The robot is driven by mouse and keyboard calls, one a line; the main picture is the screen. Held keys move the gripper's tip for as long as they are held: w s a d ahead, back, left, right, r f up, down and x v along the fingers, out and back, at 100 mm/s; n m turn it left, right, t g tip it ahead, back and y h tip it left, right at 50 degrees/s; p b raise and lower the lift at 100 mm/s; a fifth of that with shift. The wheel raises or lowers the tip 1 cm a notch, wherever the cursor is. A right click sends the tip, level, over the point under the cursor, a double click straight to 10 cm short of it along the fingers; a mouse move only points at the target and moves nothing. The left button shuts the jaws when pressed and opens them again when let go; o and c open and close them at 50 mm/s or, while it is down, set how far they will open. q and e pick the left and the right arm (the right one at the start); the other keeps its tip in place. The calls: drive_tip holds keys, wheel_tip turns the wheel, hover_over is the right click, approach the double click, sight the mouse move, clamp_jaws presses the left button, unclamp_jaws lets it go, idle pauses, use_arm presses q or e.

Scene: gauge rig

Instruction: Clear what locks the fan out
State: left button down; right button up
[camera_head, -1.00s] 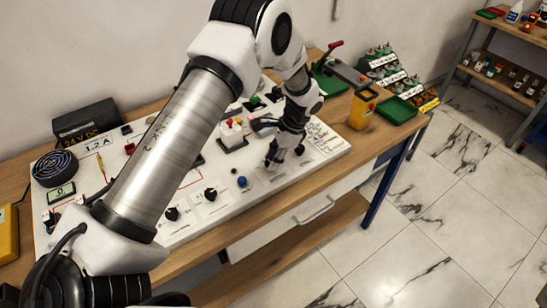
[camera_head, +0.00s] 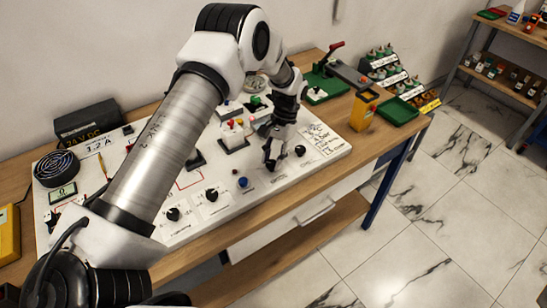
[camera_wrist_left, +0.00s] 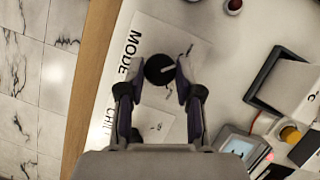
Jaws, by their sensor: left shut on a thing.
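My left gripper (camera_head: 271,166) is down at the front part of the white panel (camera_head: 322,150). In the left wrist view, its two fingers (camera_wrist_left: 160,84) are on either side of a round black knob (camera_wrist_left: 158,70) and shut on it. The knob has a pale pointer line slanting up to the right, and large letters "MODE" (camera_wrist_left: 132,52) stand beside it. The fan (camera_head: 56,168), a round black grille, is at the panel's left end, above a small display (camera_head: 62,190) that seems to read 0. My right gripper is not in view.
More black knobs (camera_head: 211,195) and a blue button (camera_head: 243,182) line the front of the panel. A yellow box (camera_head: 362,109) and green tray (camera_head: 398,110) are to the right.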

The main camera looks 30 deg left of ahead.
use_arm(q)
drive_tip(key=shift+s+f+n, duration=0.25)
drive_tip(key=shift+n, duration=0.15)
drive_tip(key=c, duration=0.8)
unclamp_jaws()
drive_tip(key=shift+o, duration=0.2)
drive_tip(key=shift+w+r, duration=0.1)
drive_tip(key=shift+w, duration=0.05)
drive_tip(key=v, duration=1.2)
drive_tip(key=shift+a, duration=0.15)
